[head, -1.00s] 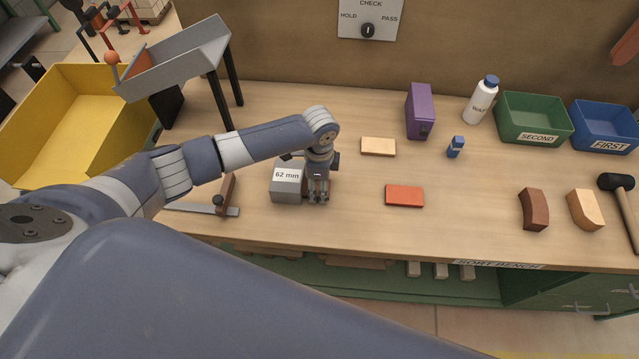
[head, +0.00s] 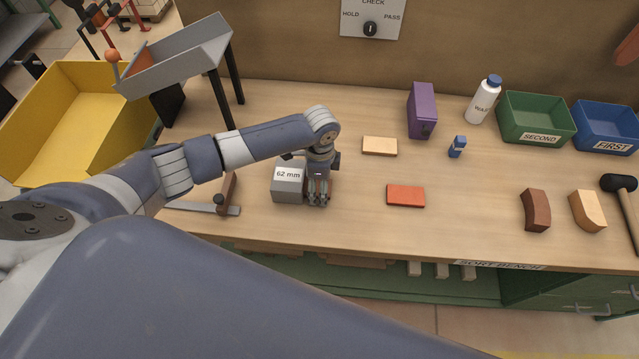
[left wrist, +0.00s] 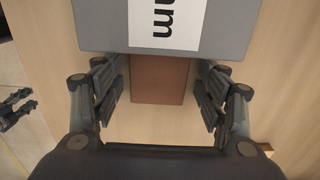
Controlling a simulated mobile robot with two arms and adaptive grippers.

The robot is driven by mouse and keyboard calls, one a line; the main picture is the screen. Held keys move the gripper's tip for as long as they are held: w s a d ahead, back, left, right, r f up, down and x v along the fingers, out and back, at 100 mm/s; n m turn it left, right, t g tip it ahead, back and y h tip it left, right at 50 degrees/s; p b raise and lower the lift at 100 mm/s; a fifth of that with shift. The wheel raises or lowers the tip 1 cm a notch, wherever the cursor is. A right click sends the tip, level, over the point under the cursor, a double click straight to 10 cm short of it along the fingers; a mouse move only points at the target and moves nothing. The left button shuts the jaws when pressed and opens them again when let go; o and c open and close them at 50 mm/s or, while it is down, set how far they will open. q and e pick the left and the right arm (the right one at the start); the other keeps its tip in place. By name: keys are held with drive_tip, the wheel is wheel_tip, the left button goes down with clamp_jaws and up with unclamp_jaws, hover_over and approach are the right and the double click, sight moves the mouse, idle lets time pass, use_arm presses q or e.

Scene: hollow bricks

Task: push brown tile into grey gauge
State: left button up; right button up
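The grey gauge (head: 287,192), a block labelled "62 mm", stands on the bench and fills the top of the left wrist view (left wrist: 110,25). The brown tile (left wrist: 158,82) lies flat below it in the left wrist view, its far end hidden at the gauge's edge. I cannot tell how far in it reaches. My left gripper (head: 317,202) is at the gauge's right side in the head view and hides the tile there. In the left wrist view its fingers (left wrist: 160,100) stand apart on either side of the tile, with narrow gaps.
An orange-red tile (head: 405,196) and a pale tile (head: 380,146) lie to the right of the gripper. A metal square (head: 215,209) lies left of the gauge. Bench between is clear.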

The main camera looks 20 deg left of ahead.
use_arm(q)
drive_tip(key=o, duration=0.4)
drive_tip(key=shift+d, duration=0.1)
